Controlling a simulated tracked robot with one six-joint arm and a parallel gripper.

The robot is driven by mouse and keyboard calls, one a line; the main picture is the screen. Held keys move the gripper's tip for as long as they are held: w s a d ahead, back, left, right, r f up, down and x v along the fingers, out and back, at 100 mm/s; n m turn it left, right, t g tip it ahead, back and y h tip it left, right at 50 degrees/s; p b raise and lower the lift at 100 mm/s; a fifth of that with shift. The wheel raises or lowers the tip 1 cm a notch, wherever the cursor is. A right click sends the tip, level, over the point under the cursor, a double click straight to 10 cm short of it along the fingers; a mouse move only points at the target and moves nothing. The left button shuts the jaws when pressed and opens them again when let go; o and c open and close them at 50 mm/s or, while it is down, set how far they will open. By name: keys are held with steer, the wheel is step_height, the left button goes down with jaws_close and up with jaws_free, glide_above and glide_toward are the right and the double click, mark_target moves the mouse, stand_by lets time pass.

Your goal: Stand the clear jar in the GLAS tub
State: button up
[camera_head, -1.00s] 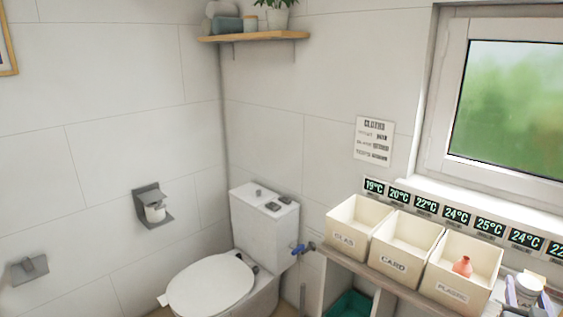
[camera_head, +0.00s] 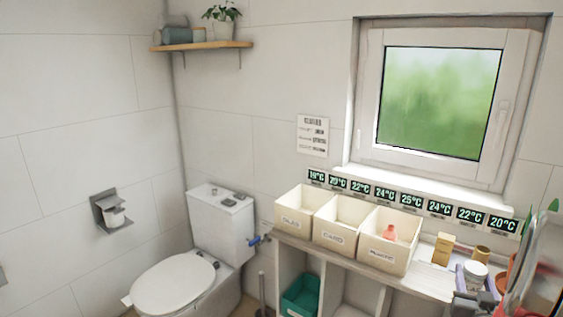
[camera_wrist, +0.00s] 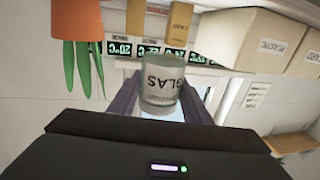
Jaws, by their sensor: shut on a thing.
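The clear jar (camera_wrist: 160,90) is a see-through cylinder with a GLAS label, which reads upside down in the wrist view. In the head view the jar (camera_head: 476,270) shows a pale top at the lower right. My gripper (camera_head: 475,282) is shut on it, with a purple finger on each side. The GLAS tub (camera_head: 288,223) is a cream open box at the left end of the row of tubs on the shelf unit. Its floor is not fully visible. The jar is well to the right of this tub.
The CARD tub (camera_head: 332,238) and the PLASTIC tub (camera_head: 380,254), with a reddish item (camera_head: 389,233) inside, stand between. An orange plant pot (camera_wrist: 77,20) is close in the wrist view.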

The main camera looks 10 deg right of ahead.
steer(key=shift+s, duration=0.3)
steer(key=shift+s+d+r, duration=0.2)
steer(key=shift+s+r, duration=0.15)
steer(key=shift+s, duration=0.1)
steer(key=shift+s+d+m+g+h, duration=0.1)
steer(key=shift+m+g+h, duration=0.2)
steer(key=shift+h, duration=0.1)
steer(key=w+a+f+n+t+y, duration=0.1)
steer(key=w+a+n+y, duration=0.1)
steer(key=w+a, duration=0.65)
steer(key=w+a+f+n+t+y, duration=0.1)
steer(key=w+a+f+t+y, duration=0.2)
steer(key=a, duration=1.1)
steer(key=w+a+n+y, duration=0.2)
steer(key=w+a, duration=0.6)
steer(key=a, duration=0.3)
steer(key=w+a+n+y, duration=0.1)
steer(key=a+y, duration=0.1)
steer(key=a, duration=0.5)
steer(key=a+f+n+y, duration=0.1)
steer(key=a+n+y, duration=0.1)
steer(key=a, duration=0.6)
steer(key=shift+w+f+y, duration=0.15)
steer(key=shift+w+y, duration=0.2)
steer(key=shift+y, duration=0.05)
